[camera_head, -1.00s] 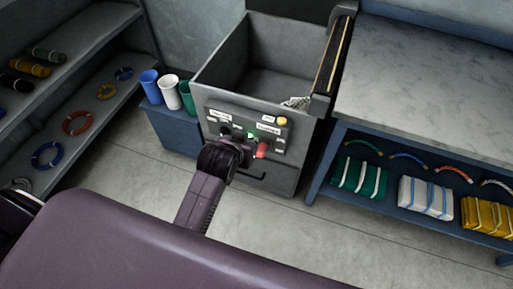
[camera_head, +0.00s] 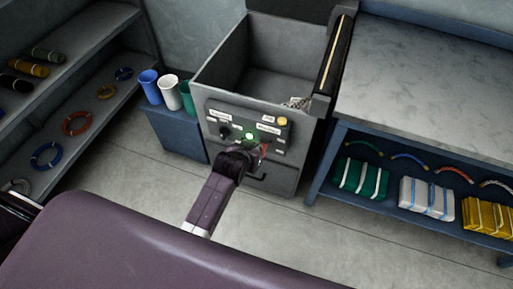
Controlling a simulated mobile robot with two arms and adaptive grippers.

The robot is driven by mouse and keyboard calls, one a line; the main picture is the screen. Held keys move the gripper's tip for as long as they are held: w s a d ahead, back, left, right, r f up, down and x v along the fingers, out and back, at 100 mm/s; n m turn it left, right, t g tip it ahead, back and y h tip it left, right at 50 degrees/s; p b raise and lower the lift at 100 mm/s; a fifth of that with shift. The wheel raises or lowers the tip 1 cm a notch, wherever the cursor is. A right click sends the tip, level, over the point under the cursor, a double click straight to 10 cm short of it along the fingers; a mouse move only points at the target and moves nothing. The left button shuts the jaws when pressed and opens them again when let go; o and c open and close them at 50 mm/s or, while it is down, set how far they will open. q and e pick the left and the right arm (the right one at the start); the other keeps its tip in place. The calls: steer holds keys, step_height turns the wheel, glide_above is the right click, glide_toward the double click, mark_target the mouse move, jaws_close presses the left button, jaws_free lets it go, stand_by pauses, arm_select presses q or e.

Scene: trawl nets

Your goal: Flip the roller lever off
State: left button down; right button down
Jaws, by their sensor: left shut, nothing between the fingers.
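The control panel (camera_head: 275,132) is on the front of a grey bin-shaped machine. It carries small white labels, a dark knob (camera_head: 225,132), a lit green light (camera_head: 250,134) and a yellow button (camera_head: 283,121). A red lever (camera_head: 264,148) shows as a narrow strip right of the green light, partly hidden by my gripper. I cannot read the labels clearly. My left gripper (camera_head: 254,157) is shut and empty, just in front of the panel at the lever's lower left. I cannot tell whether it touches the lever. My right gripper is out of view.
A dark handle (camera_head: 257,178) is below the panel. Blue, white and green cups (camera_head: 170,91) stand on a blue cabinet to the left. A workbench (camera_head: 430,75) with bundled nets below stands to the right. Shelves with coiled rings (camera_head: 77,123) are at far left.

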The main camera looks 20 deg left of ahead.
arm_select(q)
steer(key=shift+s+f, duration=0.15)
steer(key=shift+s+f+t, duration=0.15)
steer(key=shift+t, duration=0.25)
steer(key=shift+b, duration=0.3)
step_height(320, 180, down, 10)
steer(key=s+b, duration=0.2)
steer(key=shift+s+f+t, duration=0.15)
steer(key=shift+s+t, duration=0.2)
steer(key=shift+t, duration=0.05)
stand_by(0.4)
steer(key=shift+s+f, duration=0.1)
steer(key=shift+f, duration=0.1)
stand_by(0.3)
steer(key=shift+r, duration=0.1)
